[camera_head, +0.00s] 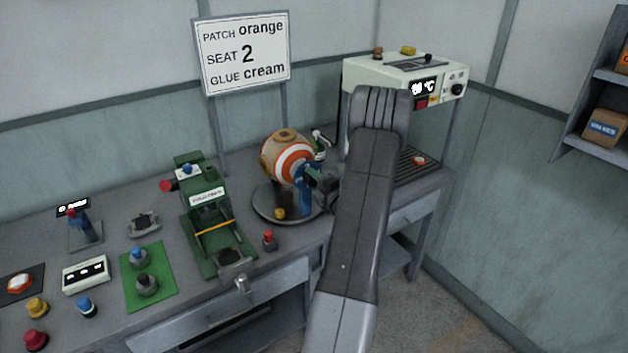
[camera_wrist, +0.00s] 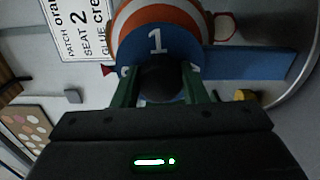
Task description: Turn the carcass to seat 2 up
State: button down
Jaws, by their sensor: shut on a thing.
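The carcass (camera_head: 283,142) is a tan ball with an orange and white ringed face, on a blue stand (camera_head: 303,196) over a round grey plate (camera_head: 262,208). In the wrist view its orange and white rings (camera_wrist: 188,14) show at the top. Below them is a blue dial (camera_wrist: 155,56) with a white 1 upright above a black knob (camera_wrist: 163,76). Other dial marks at its sides are partly hidden by my fingers. My gripper (camera_wrist: 163,88) is shut on the black knob, with a green finger on each side. In the head view my arm partly hides it.
A sign (camera_head: 243,52) reads patch orange, seat 2, glue cream. A green press (camera_head: 207,215) stands left of the carcass, and a white heater (camera_head: 405,78) with a temperature display stands behind right. A red-topped peg (camera_head: 269,240) is near the bench's front edge. Small stamps and buttons fill the left.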

jog(key=shift+m, duration=0.4)
dwell(0.4)
jog(key=c, duration=0.9)
grip_release()
jog(key=shift+d, duration=0.1)
jog(key=shift+o, duration=0.2)
jog(key=b+v, duration=0.3)
jog(key=v, duration=1)
jog(key=shift+s+d, duration=0.25)
jog(key=shift+s, duration=0.1)
